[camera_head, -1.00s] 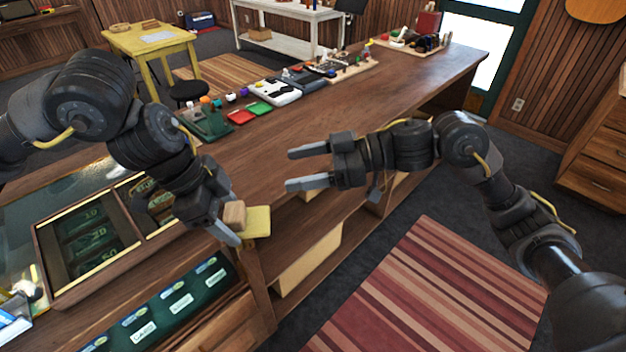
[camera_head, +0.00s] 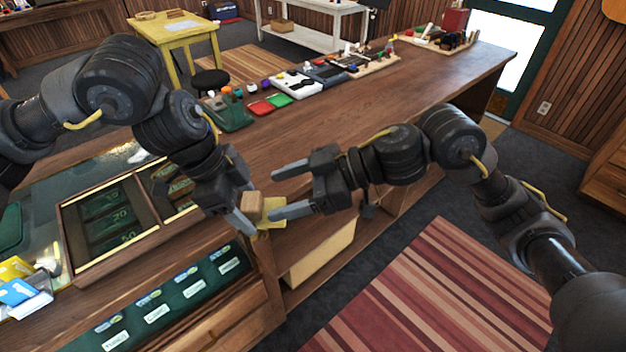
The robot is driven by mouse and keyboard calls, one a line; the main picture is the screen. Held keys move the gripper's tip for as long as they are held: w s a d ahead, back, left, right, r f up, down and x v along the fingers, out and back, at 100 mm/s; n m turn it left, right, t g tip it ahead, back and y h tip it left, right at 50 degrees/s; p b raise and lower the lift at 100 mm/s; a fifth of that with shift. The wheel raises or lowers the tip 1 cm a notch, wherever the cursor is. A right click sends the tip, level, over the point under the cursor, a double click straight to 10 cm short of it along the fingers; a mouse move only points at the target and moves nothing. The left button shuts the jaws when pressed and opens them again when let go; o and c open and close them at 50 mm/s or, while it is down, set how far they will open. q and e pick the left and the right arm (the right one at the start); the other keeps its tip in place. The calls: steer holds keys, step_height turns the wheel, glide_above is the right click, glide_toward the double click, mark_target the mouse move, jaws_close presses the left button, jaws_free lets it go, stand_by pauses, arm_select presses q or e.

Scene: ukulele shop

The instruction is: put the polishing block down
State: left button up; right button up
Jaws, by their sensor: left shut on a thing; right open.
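The polishing block shows as a small tan wooden block (camera_head: 252,206) with a yellow part (camera_head: 276,225) at its right. My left gripper (camera_head: 249,214) is shut on it and holds it near the front edge of the wooden counter (camera_head: 350,115). Whether the block touches the counter cannot be told. My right gripper (camera_head: 280,192) is open and empty, its fingers pointing left towards the block. Its lower finger overlaps the yellow part in the picture; contact cannot be told.
Red (camera_head: 261,107) and green (camera_head: 279,100) trays and several small goods line the counter's far side. The counter's middle is bare. A striped rug (camera_head: 430,290) lies on the floor.

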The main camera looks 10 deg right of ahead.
mark_target(258, 200)
steer(key=shift+x, duration=1.9)
steer(key=c, duration=1)
arm_select(q)
steer(key=o, duration=1)
arm_select(e)
steer(key=shift+c, duration=0.4)
